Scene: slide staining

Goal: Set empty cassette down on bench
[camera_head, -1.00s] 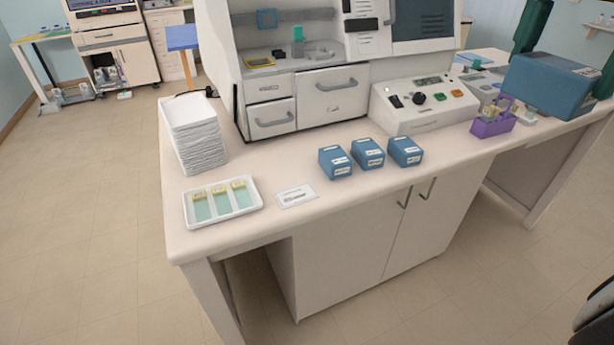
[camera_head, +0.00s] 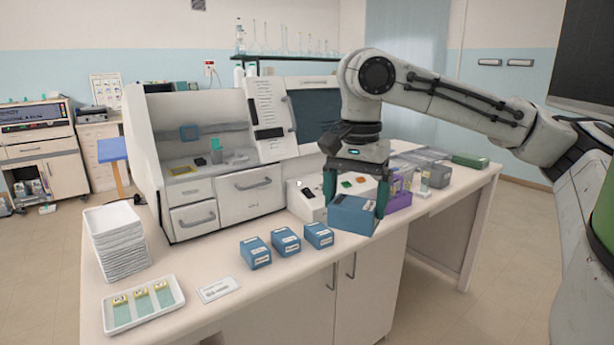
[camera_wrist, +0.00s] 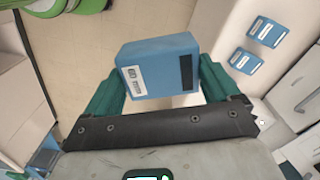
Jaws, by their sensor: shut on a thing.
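A blue cassette (camera_head: 351,216) with a white label is between the two green fingers of my gripper (camera_head: 355,200). My gripper is shut on it. In the wrist view the cassette (camera_wrist: 160,68) sits between the fingertips (camera_wrist: 156,84), its label to the left and a dark strip to the right. Its inside is hidden. In the head view it appears over the front edge of the bench (camera_head: 210,318), in front of the control panel; whether it touches anything cannot be told.
Three similar blue boxes (camera_head: 285,241) stand in a row left of my gripper. A label card (camera_head: 219,290), a white tray (camera_head: 108,323) of slides and stacked trays (camera_head: 112,225) lie further left. A purple rack (camera_head: 399,203) stands right behind the held cassette. Bench front below the boxes is clear.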

